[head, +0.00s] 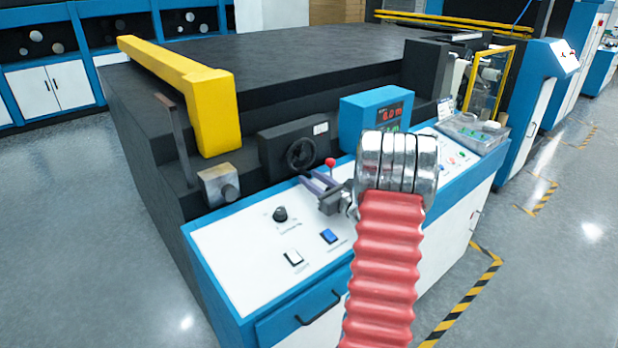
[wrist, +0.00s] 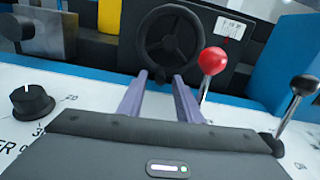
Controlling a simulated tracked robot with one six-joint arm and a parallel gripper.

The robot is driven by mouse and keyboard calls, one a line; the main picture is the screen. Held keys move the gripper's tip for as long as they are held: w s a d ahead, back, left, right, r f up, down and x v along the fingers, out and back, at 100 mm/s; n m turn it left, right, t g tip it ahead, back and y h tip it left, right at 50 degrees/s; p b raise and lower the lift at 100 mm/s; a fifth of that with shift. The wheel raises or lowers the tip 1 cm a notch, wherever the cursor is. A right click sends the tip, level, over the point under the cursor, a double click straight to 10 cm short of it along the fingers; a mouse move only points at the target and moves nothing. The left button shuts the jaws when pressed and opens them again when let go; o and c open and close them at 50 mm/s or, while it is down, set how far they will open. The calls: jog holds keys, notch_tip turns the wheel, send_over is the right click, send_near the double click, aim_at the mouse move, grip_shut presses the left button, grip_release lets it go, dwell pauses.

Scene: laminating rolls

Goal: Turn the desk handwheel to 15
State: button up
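The black desk handwheel (head: 301,154) is mounted on a dark block at the back of the control desk. In the wrist view the handwheel (wrist: 168,43) faces me, upright, its rim and spokes showing. I cannot read any number on it. My gripper (head: 314,178) is in front of the handwheel, a little below it. In the wrist view the two purple fingers of my gripper (wrist: 160,78) are apart, with nothing between them. Their tips point at the wheel's lower part; I cannot tell whether they touch it.
A red-knobbed lever (wrist: 212,62) stands close right of the fingers, and a black-knobbed lever (wrist: 305,86) farther right. A rotary knob (head: 280,214) sits on the white desk top. A blue display box (head: 375,115) shows a red reading, seemingly 6.0 m. A yellow bar (head: 190,85) is behind.

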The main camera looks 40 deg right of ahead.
jog(key=shift+w+d, duration=0.1)
jog(key=shift+w, duration=0.95)
jog(key=shift+c, duration=0.5)
grip_shut()
